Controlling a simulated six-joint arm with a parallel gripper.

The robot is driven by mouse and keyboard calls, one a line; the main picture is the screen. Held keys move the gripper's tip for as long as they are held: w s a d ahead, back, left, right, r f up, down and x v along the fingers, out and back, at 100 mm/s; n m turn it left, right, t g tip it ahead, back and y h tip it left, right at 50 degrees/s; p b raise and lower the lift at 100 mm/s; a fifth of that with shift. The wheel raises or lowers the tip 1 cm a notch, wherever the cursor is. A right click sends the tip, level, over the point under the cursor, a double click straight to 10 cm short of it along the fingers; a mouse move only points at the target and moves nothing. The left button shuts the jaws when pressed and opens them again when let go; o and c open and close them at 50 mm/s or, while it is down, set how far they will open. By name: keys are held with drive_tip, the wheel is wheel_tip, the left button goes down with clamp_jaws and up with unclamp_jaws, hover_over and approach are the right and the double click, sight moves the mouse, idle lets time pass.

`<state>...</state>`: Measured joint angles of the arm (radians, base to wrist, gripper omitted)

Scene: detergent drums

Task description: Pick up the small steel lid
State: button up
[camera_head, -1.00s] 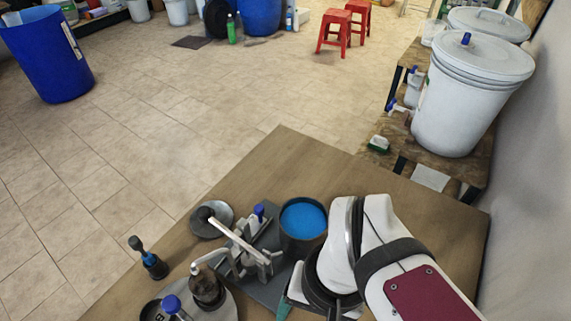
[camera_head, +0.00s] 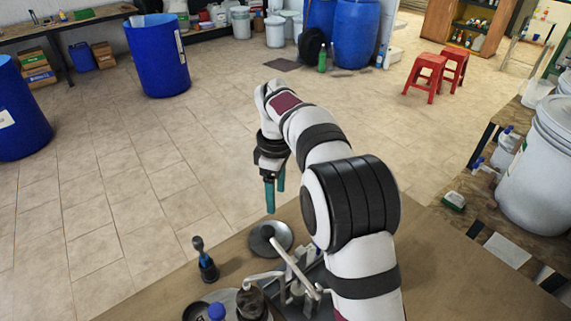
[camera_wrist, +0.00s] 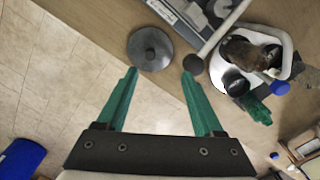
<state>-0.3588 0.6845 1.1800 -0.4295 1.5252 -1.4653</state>
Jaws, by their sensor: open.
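The small steel lid (camera_head: 284,229) is a round dark grey disc lying near the table's far edge. It also shows in the wrist view (camera_wrist: 148,40), with a small knob in its middle. My gripper (camera_head: 274,200) has green fingers pointing down and is above and beyond the lid in the head view. In the wrist view the gripper (camera_wrist: 160,73) is open and empty, and the lid lies ahead of the gap between the fingertips.
A dark blue-banded tool (camera_head: 206,264) stands left of the lid on the wooden table (camera_head: 150,292). Tiled floor lies beyond the table edge.

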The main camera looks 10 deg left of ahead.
drive_tip(key=w+f, duration=0.1)
drive_tip(key=f, duration=0.5)
drive_tip(key=a+f+n, duration=0.1)
drive_tip(key=f, duration=0.5)
drive_tip(key=w+a+f+n, duration=0.1)
drive_tip(key=f, duration=0.5)
drive_tip(key=shift+w+a+f, duration=0.15)
drive_tip(key=shift+w+f, duration=0.05)
drive_tip(key=shift+w, duration=0.1)
drive_tip(key=shift+r, duration=0.1)
clamp_jaws()
